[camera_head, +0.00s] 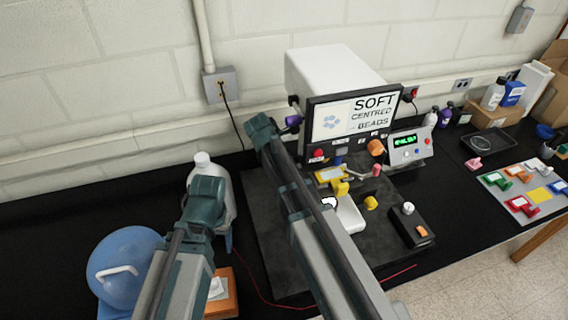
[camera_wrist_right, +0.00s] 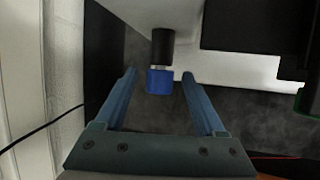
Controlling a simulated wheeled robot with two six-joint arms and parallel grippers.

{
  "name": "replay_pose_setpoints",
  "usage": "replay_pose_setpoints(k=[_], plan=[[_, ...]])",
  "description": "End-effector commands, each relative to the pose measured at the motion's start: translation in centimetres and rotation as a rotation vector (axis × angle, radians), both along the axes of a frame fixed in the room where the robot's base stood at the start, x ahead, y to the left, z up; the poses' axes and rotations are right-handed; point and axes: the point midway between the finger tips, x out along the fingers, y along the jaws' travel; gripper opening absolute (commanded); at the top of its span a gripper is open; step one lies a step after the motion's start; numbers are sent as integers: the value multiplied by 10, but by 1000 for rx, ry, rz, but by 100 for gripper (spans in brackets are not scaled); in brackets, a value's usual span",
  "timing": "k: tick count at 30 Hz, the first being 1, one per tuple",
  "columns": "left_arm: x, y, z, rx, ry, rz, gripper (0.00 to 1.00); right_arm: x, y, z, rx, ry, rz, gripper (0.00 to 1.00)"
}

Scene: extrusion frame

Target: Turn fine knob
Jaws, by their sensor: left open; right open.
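A blue knob (camera_wrist_right: 159,80) on a short black stem shows in the right wrist view, sticking out from a pale machine wall. In the head view a purple-blue knob (camera_head: 293,121) sits at the left side of the machine with the sign (camera_head: 357,117). My right gripper (camera_wrist_right: 159,76) is open, its two blue fingers apart on either side of the blue knob. Contact cannot be told. In the head view its arm reaches to the machine's left side, with the fingers hidden. My left gripper (camera_head: 228,238) hangs near a white jug, mostly hidden by its own wrist.
The white jug (camera_head: 225,180) and a blue round container (camera_head: 128,262) stand at left. An orange block (camera_head: 222,298) lies in front. A black switch box (camera_head: 410,226) is right of the machine's base. Coloured pieces lie on a board (camera_head: 505,210) at far right.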

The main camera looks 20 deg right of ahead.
Motion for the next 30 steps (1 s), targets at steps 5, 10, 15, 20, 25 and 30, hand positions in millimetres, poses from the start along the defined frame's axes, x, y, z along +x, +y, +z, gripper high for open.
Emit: replay_pose_setpoints(k=[5,10,15,20,25,30], plan=[[0,0,1,0,0,0,72,0,0,1,0,0,0,65],[0,0,1,0,0,0,72,0,0,1,0,0,0,34],[0,0,1,0,0,0,72,0,0,1,0,0,0,3],[0,0,0,0,0,0,72,-1,0,0,0,-3,0,0],[0,0,-12,0,0,-2,72,-8,-1,-5,2,-115,2,0],[0,0,-36,1,0,-7,72,-12,-1,-10,9,-314,1,0]])
